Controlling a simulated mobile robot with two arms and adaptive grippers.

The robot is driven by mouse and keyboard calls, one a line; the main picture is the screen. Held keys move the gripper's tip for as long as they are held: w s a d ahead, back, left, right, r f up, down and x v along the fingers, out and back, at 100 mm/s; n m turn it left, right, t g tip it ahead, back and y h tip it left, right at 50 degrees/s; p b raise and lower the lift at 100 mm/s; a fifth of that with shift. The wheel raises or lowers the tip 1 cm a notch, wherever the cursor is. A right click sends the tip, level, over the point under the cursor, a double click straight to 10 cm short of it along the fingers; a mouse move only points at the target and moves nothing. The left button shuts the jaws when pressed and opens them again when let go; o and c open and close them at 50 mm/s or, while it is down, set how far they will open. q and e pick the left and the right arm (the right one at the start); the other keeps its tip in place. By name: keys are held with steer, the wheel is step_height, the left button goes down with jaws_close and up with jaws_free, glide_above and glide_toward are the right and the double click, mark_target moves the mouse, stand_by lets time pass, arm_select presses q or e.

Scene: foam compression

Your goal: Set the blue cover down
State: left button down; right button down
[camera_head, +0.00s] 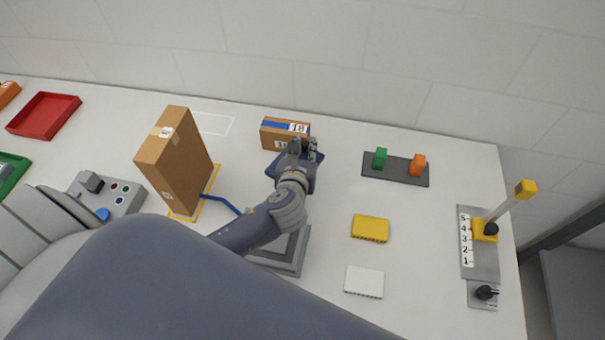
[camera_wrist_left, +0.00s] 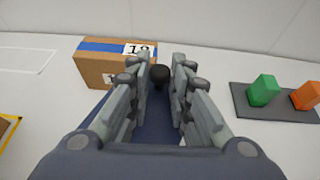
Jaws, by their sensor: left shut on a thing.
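The blue cover (camera_head: 313,182) is a dark blue plate, mostly hidden under my left gripper (camera_head: 306,150) in the head view. In the left wrist view the blue cover (camera_wrist_left: 158,133) spreads below the fingers, and its black knob (camera_wrist_left: 160,77) shows between the fingertips. My left gripper (camera_wrist_left: 160,72) is shut on the cover. The cover is just in front of a small cardboard box (camera_head: 272,135) with a blue stripe. I cannot tell whether the cover touches the table. My right gripper is not in view.
A grey square fixture (camera_head: 292,250) stands behind my forearm. A tall cardboard box (camera_head: 176,165) is at left. A dark tray (camera_head: 396,172) with green and orange blocks is at right. Yellow (camera_head: 370,228) and white (camera_head: 364,281) pads lie nearer. Table between cover and tray is clear.

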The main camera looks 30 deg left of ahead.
arm_select(q)
steer(key=f, duration=0.4)
steer(key=shift+s+a+f, duration=0.1)
steer(key=shift+s+f, duration=0.2)
steer(key=shift+f, duration=0.35)
step_height(320, 180, down, 3)
steer(key=shift+w+f+b, duration=0.1)
steer(key=shift+f+b, duration=0.05)
steer(key=shift+b, duration=0.2)
steer(key=shift+f, duration=0.25)
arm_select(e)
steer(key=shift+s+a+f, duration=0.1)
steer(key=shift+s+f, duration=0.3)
arm_select(q)
steer(key=shift+f, duration=0.15)
steer(key=c, duration=1.5)
jaws_free()
steer(key=shift+o, duration=0.2)
